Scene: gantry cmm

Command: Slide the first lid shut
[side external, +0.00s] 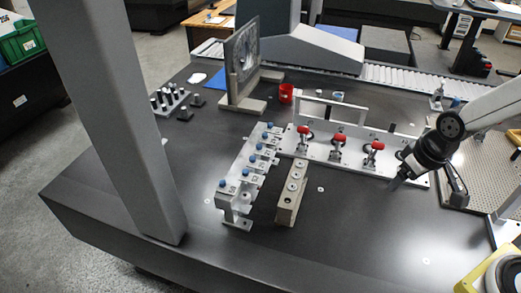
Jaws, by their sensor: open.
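A stepped row of white blocks with blue knobs (246,174) stands on the dark table left of centre. A beige block with round discs on top (291,190) lies beside it on the right. No lid can be clearly made out at this size, and I cannot tell which part is the first lid. My gripper (396,184) is at the right, pointing down and left near the front edge of a white plate with red-handled clamps. It is apart from the blue-knobbed row and the beige block. It is open, and nothing shows between its fingers.
The white plate (325,153) with red-handled clamps (339,139) lies behind the beige block. A red cup (286,93) and an upright framed panel (242,60) stand farther back. A thick grey column (115,120) rises at the left. The front table area is mostly clear.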

